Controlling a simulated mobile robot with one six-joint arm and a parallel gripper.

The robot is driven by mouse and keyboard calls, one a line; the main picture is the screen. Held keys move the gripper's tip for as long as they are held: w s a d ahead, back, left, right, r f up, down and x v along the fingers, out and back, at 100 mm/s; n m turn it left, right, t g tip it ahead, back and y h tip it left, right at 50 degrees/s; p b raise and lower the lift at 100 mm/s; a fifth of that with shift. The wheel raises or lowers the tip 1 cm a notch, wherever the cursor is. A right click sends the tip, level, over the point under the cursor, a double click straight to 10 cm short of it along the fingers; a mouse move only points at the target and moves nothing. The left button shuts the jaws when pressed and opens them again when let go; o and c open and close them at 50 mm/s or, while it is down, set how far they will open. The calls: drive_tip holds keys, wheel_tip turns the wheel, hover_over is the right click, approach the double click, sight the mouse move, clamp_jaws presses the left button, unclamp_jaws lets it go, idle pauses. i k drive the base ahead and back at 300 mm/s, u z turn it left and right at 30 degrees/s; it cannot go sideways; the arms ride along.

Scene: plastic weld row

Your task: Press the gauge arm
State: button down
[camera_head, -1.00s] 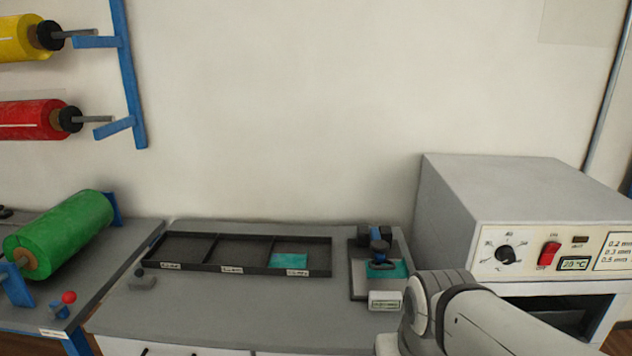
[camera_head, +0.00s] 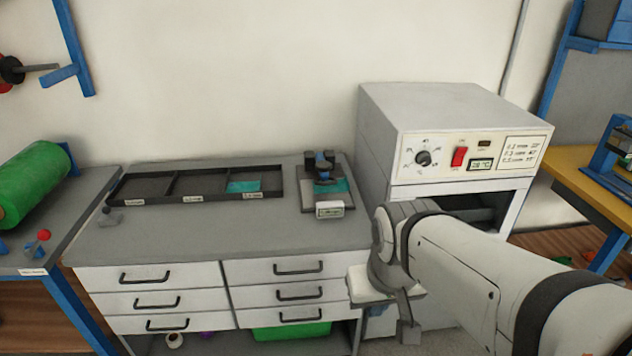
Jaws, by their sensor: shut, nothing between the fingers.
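The gauge (camera_head: 308,197) stands at the right end of the grey bench top, on a dark base plate. Its blue and black arm (camera_head: 322,166) is at the back of the plate, above a teal sheet (camera_head: 339,186). A small white display (camera_head: 329,209) sits at its front; its reading is too small to make out.
A black tray (camera_head: 150,203) with compartments lies left of the gauge, a teal piece (camera_head: 243,186) in its right one. A white oven (camera_head: 440,115) with a red switch stands close on the right. Bare bench (camera_head: 200,235) lies in front of the tray.

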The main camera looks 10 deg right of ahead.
sight(323, 167)
drive_tip(key=i, duration=0.6)
drive_tip(key=z, duration=0.05)
drive_tip(key=k, duration=1.35)
drive_tip(key=z, duration=0.6)
drive_tip(key=i, duration=1.95)
drive_tip(key=u, duration=0.7)
